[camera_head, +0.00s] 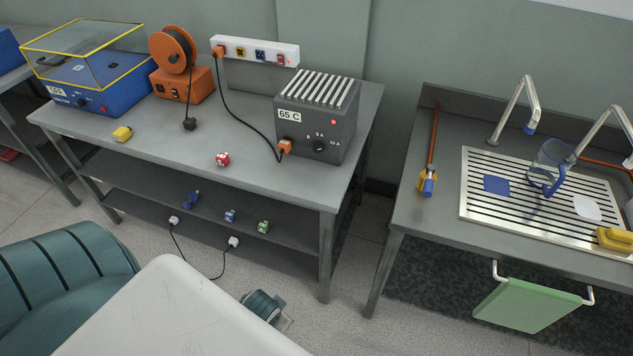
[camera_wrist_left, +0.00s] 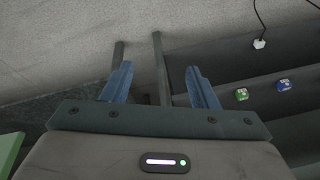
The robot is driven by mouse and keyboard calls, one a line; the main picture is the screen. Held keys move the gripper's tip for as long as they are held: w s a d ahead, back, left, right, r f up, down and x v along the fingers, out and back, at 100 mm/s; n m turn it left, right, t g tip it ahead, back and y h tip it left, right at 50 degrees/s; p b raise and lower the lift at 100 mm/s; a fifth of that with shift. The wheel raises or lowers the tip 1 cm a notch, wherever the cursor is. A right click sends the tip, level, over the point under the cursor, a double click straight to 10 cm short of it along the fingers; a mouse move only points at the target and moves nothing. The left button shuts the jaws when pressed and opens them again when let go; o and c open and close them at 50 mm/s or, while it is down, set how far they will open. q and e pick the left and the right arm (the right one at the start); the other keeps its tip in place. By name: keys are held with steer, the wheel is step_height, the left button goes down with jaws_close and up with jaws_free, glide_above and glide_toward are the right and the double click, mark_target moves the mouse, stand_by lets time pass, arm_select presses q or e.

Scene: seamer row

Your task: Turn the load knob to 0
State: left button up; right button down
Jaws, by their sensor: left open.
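The load knob (camera_head: 319,146) is a small dark round knob low on the front of a dark grey ribbed box (camera_head: 345,138). Marks reading about "5 A" and "10 A" stand above and to the right of it; where its pointer stands is too small to tell. The box has a "65 C" label and a lit red lamp. My left gripper (camera_wrist_left: 160,86) shows in the left wrist view, its two blue fingers apart with nothing between them. It is away from the knob, which is outside that view. My right gripper is not in view.
An orange plug (camera_head: 285,147) and its black cable sit just left of the knob. A red cube-shaped adapter (camera_head: 222,159) and a yellow one (camera_head: 122,134) lie on the bench (camera_head: 270,178). A sink counter (camera_head: 420,213) stands right, across a gap. The bench front is mostly clear.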

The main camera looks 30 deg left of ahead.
arm_select(q)
steer(key=w+a+r+m+t+y, duration=0.35)
steer(key=w+r+m, duration=0.2)
steer(key=r, duration=0.35)
steer(key=w+a+r+m+t+y, duration=0.2)
steer(key=w+a+r+m, duration=0.35)
steer(key=r, duration=0.25)
steer(key=m+t+h, duration=0.2)
steer(key=m+t, duration=0.7)
steer(key=m, duration=1.4)
glide_toward(317, 150)
steer(key=v, duration=0.3)
steer(key=shift+s+a+r, duration=0.15)
steer(key=shift+a, duration=0.05)
steer(key=shift+w+m+h, duration=0.25)
steer(key=shift+w+m, duration=0.25)
steer(key=shift+m, duration=0.2)
steer(key=x, duration=1)
steer(key=c, duration=1)
